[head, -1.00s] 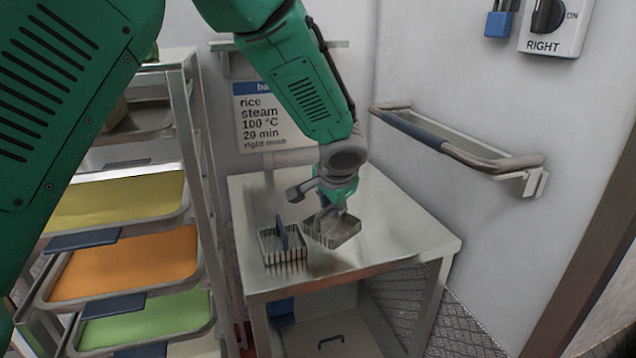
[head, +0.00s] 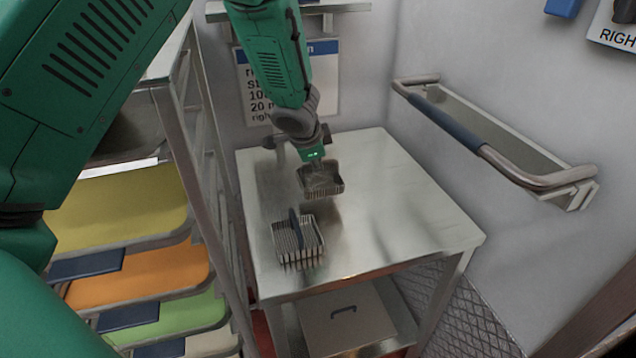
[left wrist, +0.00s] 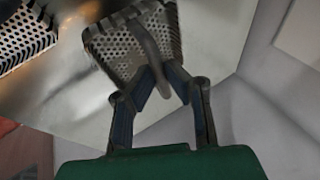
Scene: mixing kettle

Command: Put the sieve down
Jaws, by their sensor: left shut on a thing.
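A perforated metal sieve (head: 322,184) is held by my left gripper (head: 316,163) over the back middle of the steel table (head: 400,210). In the left wrist view the two fingers of this gripper (left wrist: 163,82) are closed on the sieve's curved handle, and the sieve's holed wall (left wrist: 125,52) hangs beyond them. I cannot tell whether its bottom touches the table. A second sieve (head: 290,250) with a dark blue handle stands on the table nearer the front left edge; part of it shows in the left wrist view (left wrist: 22,38). My right gripper is not in view.
A rack with yellow (head: 115,210), orange (head: 140,280) and green trays stands left of the table. A rail with a blue grip (head: 440,130) is on the right wall. A sign (head: 325,75) is behind my arm. The table's right side is clear.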

